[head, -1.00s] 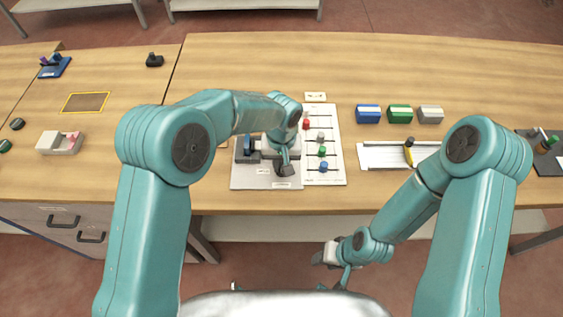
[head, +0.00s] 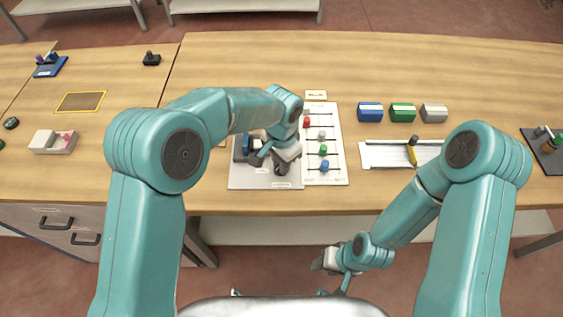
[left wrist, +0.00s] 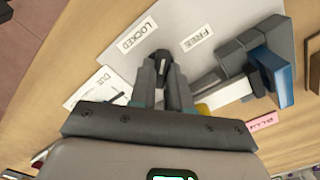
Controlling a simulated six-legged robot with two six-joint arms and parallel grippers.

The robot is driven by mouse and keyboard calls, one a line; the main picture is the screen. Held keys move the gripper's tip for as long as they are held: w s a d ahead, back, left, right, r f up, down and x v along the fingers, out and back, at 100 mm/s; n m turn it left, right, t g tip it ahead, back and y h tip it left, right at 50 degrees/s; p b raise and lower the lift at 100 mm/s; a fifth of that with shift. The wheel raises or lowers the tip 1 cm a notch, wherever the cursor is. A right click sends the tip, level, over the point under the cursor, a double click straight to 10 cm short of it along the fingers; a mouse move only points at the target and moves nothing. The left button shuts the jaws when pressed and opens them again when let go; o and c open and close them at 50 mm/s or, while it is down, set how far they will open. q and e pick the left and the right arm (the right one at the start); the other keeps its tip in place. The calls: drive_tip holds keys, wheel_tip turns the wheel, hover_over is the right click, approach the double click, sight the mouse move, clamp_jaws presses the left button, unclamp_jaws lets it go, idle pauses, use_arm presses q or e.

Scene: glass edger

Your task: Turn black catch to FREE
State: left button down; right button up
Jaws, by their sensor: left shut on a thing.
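The black catch (left wrist: 162,57) is between my left gripper's fingertips (left wrist: 163,68) in the left wrist view. The left gripper is shut on it, and the fingers hide most of it. A LOCKED label (left wrist: 137,33) and a FREE label (left wrist: 198,38) lie on the grey plate beyond the fingertips. The catch's tip shows between the two labels; its exact setting is hard to tell. In the head view my left gripper (head: 281,167) is over the front right part of the grey plate (head: 240,181). My right gripper (head: 326,261) hangs low before the table; its jaws are unclear.
A grey fixture with a blue block (left wrist: 272,72) stands on the plate beside the gripper. A white board (head: 334,176) with coloured knobs adjoins the plate. Blue (head: 370,112), green (head: 403,112) and grey (head: 434,113) blocks stand to the right.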

use_arm(q)
drive_tip(key=m, duration=0.4)
drive_tip(key=shift+r, duration=0.15)
drive_tip(key=shift+w+m, duration=0.1)
drive_tip(key=shift+m, duration=1.8)
drive_tip(key=shift+r+m, duration=0.1)
drive_tip(key=shift+m, duration=0.2)
drive_tip(key=c, duration=1.1)
unclamp_jaws()
drive_tip(key=shift+a, duration=0.1)
wheel_tip(320, 180, up, 16)
drive_tip(key=shift+r, duration=0.1)
drive_tip(key=shift+s, duration=0.2)
